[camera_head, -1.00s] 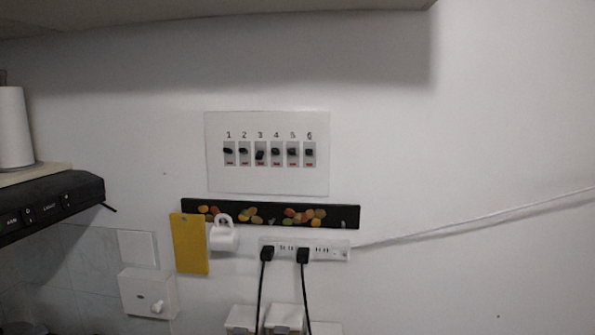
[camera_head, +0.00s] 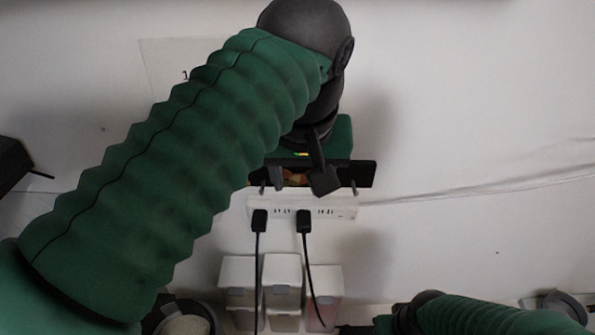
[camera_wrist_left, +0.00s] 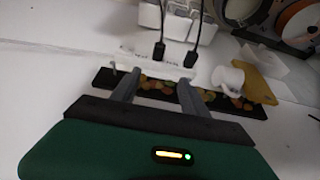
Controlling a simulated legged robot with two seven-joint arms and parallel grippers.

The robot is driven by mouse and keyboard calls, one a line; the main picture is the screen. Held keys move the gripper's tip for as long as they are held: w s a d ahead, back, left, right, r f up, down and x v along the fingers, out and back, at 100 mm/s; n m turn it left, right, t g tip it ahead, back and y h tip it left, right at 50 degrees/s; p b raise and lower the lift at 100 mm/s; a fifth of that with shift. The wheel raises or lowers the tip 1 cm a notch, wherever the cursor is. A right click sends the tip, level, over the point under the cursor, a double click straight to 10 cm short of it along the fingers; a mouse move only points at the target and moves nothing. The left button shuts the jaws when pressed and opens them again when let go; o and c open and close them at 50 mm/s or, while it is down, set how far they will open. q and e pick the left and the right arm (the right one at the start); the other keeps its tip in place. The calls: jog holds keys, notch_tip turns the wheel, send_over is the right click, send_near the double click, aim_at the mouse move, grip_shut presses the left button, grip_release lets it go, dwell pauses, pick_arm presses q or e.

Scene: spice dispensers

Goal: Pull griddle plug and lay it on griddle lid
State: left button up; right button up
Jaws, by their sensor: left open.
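Two black plugs (camera_head: 259,221) (camera_head: 304,222) sit in a white power strip (camera_head: 343,209) on the wall, with cords hanging down. I cannot tell which plug is the griddle's. My left gripper (camera_head: 310,186) is open, just above the plugs in the picture and in front of the black strip. In the left wrist view my left gripper (camera_wrist_left: 158,91) has its fingers apart and empty, with the plugs (camera_wrist_left: 158,50) (camera_wrist_left: 190,58) beyond its tips. No griddle lid can be made out. My right arm shows at the lower right; its gripper is not visible.
A patterned black wall strip (camera_head: 366,173) runs above the power strip. White-lidded containers (camera_head: 283,267) stand below it around the cords. A white cup (camera_wrist_left: 228,78) and a yellow board (camera_wrist_left: 255,86) show in the left wrist view. The wall to the right is clear except for a cable.

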pick_arm(q)
send_near(304, 217)
jog(key=p+x, duration=0.1)
jog(key=x, duration=0.3)
jog(key=shift+w+d+f, duration=0.1)
jog(key=shift+w+d, duration=0.05)
jog(key=shift+w, duration=0.1)
jog(key=x, duration=0.3)
jog(key=shift+a+f, duration=0.25)
jog(key=shift+f, duration=0.4)
pick_arm(e)
jog(key=shift+s+d+r, duration=0.25)
jog(key=shift+s+r, duration=0.1)
jog(key=shift+r, duration=0.35)
pick_arm(q)
jog(key=shift+w, duration=0.1)
